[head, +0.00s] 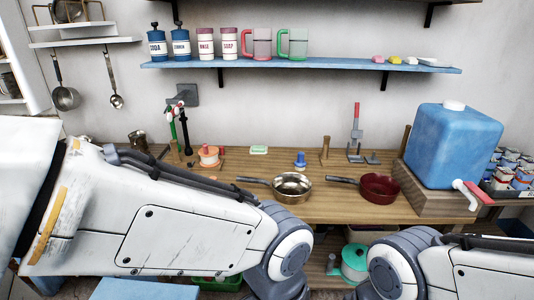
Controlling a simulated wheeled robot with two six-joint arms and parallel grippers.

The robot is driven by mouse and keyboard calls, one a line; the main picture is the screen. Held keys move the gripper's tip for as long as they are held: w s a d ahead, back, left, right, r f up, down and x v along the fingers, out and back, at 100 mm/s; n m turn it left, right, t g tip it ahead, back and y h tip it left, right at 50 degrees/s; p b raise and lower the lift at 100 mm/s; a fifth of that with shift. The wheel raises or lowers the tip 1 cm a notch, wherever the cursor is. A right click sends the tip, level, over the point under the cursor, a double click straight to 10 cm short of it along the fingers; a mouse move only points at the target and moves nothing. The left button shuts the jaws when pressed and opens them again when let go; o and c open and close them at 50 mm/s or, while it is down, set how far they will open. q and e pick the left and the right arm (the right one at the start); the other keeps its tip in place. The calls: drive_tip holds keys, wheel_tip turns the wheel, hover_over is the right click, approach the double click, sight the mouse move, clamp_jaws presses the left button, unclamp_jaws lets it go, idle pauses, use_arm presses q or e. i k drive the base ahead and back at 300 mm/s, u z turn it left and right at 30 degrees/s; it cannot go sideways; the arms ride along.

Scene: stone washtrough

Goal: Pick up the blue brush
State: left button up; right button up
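A small blue knobbed object (300,161) stands on the wooden counter, behind the two pans. It may be the blue brush, but it is too small to be sure. My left arm comes in from the left and covers much of the lower left of the head view. My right arm comes in at the lower right. Both grippers are out of view below the picture, so I see neither their fingers nor anything in them.
A steel pan (291,188) and a dark red pan (380,187) sit on the wooden counter (330,208). A blue water container (452,145) stands on a block at right. A blue shelf (330,64) with canisters and mugs hangs above.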

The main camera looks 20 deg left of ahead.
sight(300, 165)
drive_tip(key=z, duration=0.5)
drive_tip(key=i, duration=1.7)
drive_tip(key=u, duration=0.6)
drive_tip(key=i, duration=0.7)
drive_tip(key=u, duration=0.35)
